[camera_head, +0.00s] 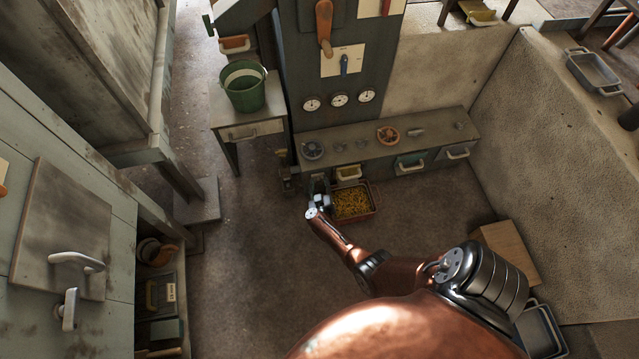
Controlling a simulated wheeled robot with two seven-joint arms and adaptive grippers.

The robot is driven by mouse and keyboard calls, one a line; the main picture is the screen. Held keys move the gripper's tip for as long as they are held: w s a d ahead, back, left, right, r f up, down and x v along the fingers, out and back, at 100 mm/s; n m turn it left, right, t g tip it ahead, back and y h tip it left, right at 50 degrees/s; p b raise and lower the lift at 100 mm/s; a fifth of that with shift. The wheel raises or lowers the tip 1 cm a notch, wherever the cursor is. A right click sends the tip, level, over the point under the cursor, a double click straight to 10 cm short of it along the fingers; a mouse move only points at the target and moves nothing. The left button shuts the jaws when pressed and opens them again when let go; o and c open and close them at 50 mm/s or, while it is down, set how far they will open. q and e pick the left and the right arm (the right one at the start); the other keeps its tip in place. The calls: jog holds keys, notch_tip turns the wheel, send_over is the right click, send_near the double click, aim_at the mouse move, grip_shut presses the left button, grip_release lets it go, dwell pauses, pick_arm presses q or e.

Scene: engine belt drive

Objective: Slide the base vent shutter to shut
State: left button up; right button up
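My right arm comes in from the bottom and reaches down to the low grey bench (440,126) at the foot of the dark panel. My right gripper (319,186) is at the left part of the bench front, just left of a small yellow-fronted drawer (349,174). Its fingers are small and dark here, so I cannot tell whether they are open or shut, or touching anything. The base vent shutter cannot be made out clearly; the gripper covers part of the bench front there. My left gripper is not in view.
A red tray of yellow bits (353,202) stands on the floor right beside my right gripper. Teal (410,163) and grey (457,153) drawers are farther right. A small table (248,128) with a green bucket (245,90) stands left. The floor left of my arm is clear.

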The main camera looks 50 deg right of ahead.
jog(key=shift+s+a+r, duration=0.1)
jog(key=shift+s+a, duration=0.25)
jog(key=shift+a, duration=0.2)
jog(key=v, duration=0.6)
jog(key=shift+s+r, duration=0.15)
jog(key=shift+r, duration=0.05)
jog(key=shift+d, duration=0.1)
